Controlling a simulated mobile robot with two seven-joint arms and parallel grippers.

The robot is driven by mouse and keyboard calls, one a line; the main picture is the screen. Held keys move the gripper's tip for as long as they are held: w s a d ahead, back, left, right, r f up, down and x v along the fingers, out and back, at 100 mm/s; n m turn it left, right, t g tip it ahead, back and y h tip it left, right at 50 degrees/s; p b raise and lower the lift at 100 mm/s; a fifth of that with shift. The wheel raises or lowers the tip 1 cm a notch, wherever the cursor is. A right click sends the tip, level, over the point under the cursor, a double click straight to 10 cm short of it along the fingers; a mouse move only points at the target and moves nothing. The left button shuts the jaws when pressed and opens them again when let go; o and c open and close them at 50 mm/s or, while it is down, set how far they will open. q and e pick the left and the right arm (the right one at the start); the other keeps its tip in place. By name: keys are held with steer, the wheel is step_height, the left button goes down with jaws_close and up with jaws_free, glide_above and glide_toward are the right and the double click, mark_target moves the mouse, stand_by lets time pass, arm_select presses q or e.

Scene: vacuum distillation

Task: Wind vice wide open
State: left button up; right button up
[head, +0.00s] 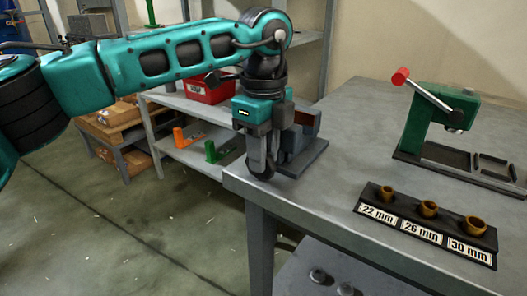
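The vice (311,148) is a grey-blue block on a dark base plate near the left corner of the grey workbench (345,120). My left gripper (262,163) points down at the vice's near left side, by the bench edge. It covers much of the vice, so the jaw gap and the handle cannot be made out. The dark fingers look close together, but I cannot tell whether they are shut or hold anything. My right gripper is out of view.
A green press (430,122) with a red-knobbed lever stands at the bench's right. In front of it is a black rack (425,231) with brass-coloured rings, labelled 22, 26 and 30 mm. A shelf (190,148) behind holds a red box (208,90). The bench between vice and rack is clear.

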arm_select(q)
steer(key=shift+c, duration=0.3)
jaws_close()
steer(key=g+h+p, duration=0.1)
steer(key=h+p, duration=0.1)
steer(key=shift+w+a+r+g+p, duration=0.2)
steer(key=shift+a+r+g+p, duration=0.1)
steer(key=shift+a+g+p, duration=0.1)
steer(key=shift+w+f+g+h+p, duration=0.1)
steer(key=shift+f+g+h+p, duration=0.1)
steer(key=shift+g+h+p, duration=0.45)
steer(key=shift+t, duration=0.25)
steer(key=shift+o, duration=0.3)
jaws_free()
steer(key=p+v, duration=0.2)
steer(key=v, duration=1.1)
